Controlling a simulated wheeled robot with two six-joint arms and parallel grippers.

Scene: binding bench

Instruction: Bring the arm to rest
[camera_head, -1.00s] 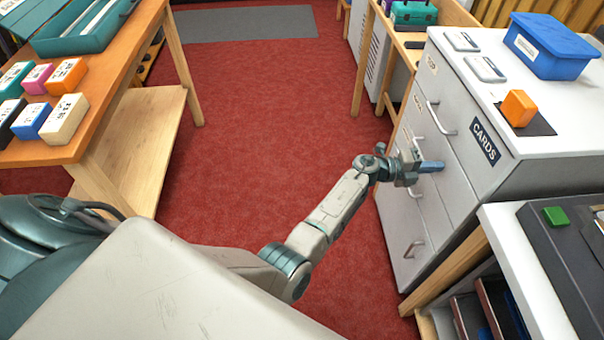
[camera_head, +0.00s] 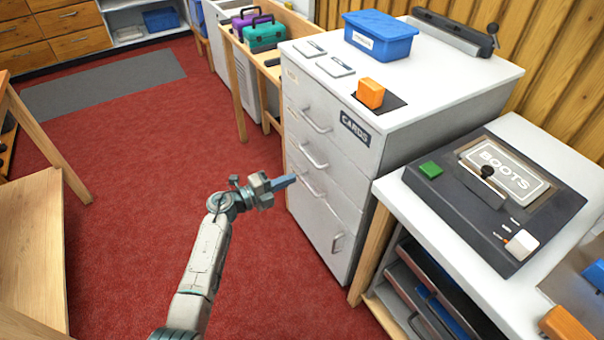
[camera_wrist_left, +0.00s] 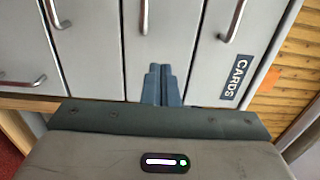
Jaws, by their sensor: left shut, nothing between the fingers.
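My left arm reaches up from the bottom of the head view. Its gripper (camera_head: 286,181) is shut and empty, in front of the grey drawer cabinet (camera_head: 351,185) labelled CARDS. In the left wrist view the two blue-grey fingers (camera_wrist_left: 161,84) are together and point at the cabinet's drawer fronts (camera_wrist_left: 163,35). I cannot tell the exact gap between the fingertips and the cabinet. All the drawers that show look closed. My right gripper is not in view.
A blue tub (camera_head: 380,38) and an orange block (camera_head: 370,93) stand on the cabinet. A black machine marked BOOTS (camera_head: 470,215) sits on the white bench at right. A wooden table (camera_head: 30,250) is at left. Open red floor (camera_head: 130,190) lies between.

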